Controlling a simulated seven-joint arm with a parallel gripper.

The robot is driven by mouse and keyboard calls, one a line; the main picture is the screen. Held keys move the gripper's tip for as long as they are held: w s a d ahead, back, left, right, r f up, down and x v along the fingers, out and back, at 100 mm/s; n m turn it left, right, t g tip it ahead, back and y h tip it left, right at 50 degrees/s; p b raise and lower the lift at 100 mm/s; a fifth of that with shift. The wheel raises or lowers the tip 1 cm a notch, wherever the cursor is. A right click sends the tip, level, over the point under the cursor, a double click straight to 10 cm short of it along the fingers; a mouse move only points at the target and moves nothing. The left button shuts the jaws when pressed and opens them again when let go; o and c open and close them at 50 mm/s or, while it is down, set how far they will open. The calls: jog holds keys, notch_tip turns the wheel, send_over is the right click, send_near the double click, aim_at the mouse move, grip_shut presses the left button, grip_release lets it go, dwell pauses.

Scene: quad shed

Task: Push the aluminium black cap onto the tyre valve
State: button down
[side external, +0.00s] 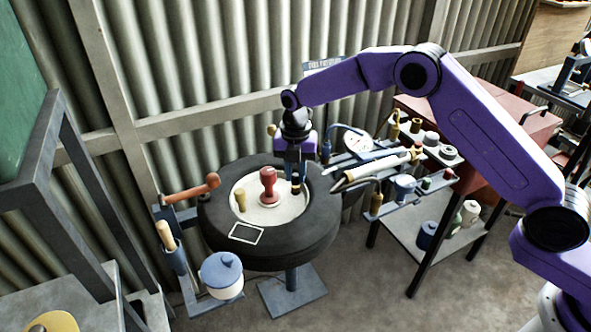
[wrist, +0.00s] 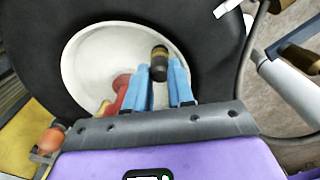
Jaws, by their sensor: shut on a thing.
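The black cap (wrist: 158,71) is a small dark cylinder with a brownish band, between the blue fingertips of my gripper (wrist: 160,66) in the wrist view. My gripper (side external: 294,176) is shut on it. In the side view the cap (side external: 296,186) is low over the right part of the pale wheel disc (side external: 273,214), inside the black tyre (side external: 300,246) lying flat. I cannot tell whether the cap touches anything below. The tyre valve cannot be clearly made out. A tan upright peg (side external: 240,200) stands at the disc's left; I cannot tell whether it is the valve.
A red knobbed tool (side external: 268,186) stands on the disc, close left of my gripper. A white square outline (side external: 246,233) marks the tyre's front. An orange-ended handle (side external: 196,188) and a blue-lidded pot (side external: 222,275) are left. A crowded tool shelf (side external: 395,178) is right.

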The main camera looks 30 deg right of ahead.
aim_at(295, 175)
jog(key=shift+f, duration=0.4)
jog(key=c, duration=1.3)
grip_release()
jog(key=shift+o, duration=0.2)
notch_tip(295, 175, up, 11)
